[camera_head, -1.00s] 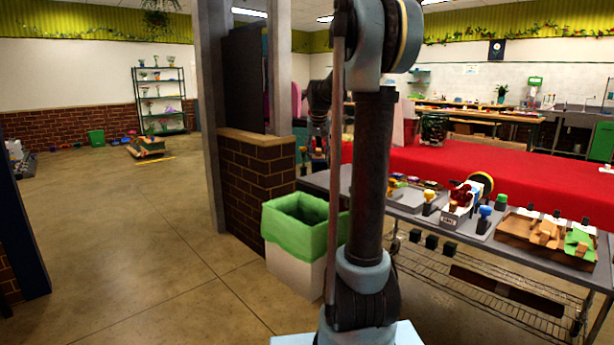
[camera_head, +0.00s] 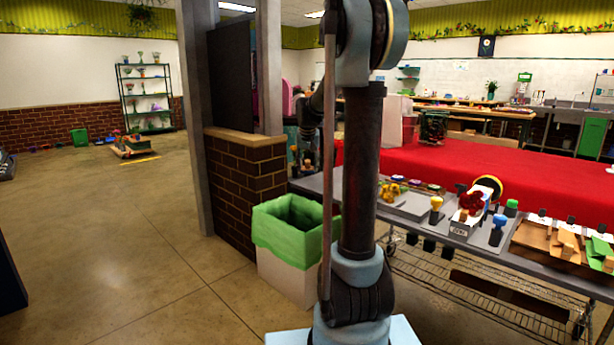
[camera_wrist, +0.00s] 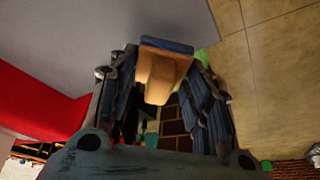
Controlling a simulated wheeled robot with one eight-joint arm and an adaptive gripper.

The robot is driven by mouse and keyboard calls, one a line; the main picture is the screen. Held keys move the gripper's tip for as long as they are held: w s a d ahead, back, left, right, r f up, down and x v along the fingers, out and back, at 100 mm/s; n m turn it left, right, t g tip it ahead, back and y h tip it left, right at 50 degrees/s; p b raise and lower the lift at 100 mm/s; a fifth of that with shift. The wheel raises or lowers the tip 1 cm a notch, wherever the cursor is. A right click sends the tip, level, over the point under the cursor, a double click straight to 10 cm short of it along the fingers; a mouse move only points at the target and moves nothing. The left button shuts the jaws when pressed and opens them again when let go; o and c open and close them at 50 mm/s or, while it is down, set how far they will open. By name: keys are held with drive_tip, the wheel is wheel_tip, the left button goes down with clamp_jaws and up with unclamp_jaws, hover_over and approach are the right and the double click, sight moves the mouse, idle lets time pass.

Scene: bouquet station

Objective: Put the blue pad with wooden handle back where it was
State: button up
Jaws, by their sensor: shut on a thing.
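My gripper (camera_wrist: 165,100) is shut on the blue pad with wooden handle. In the wrist view the blue pad (camera_wrist: 167,44) shows as a thin dark-blue strip at the far end, and its tan wooden handle (camera_wrist: 160,74) sits between the fingers. A wooden tray (camera_head: 530,236) with tan wooden pieces and a green pad (camera_head: 602,246) lies at the right end of the grey table (camera_head: 415,222).
A green-lined bin (camera_head: 290,240) and brick half-wall (camera_head: 240,180) stand left of the table. Open floor (camera_head: 110,220) lies further left.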

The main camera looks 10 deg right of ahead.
sight(308, 168)
drive_tip(key=shift+f, duration=1.9)
drive_tip(key=shift+s, duration=0.1)
drive_tip(key=o, duration=1)
drive_tip(key=d+v, duration=0.1)
drive_tip(key=v, duration=1.1)
drive_tip(key=s+f, duration=0.7)
drive_tip(key=s, duration=0.6)
drive_tip(key=s+f+n+g, duration=0.1)
drive_tip(key=s+f, duration=0.7)
drive_tip(key=s, duration=0.5)
drive_tip(key=s+f+n+g, duration=0.1)
drive_tip(key=s+f, duration=0.6)
drive_tip(key=s, duration=0.6)
drive_tip(key=shift+s+f+y, duration=0.25)
drive_tip(key=shift+f+y, duration=0.05)
drive_tip(key=shift+y, duration=0.1)
drive_tip(key=shift+a, duration=0.15)
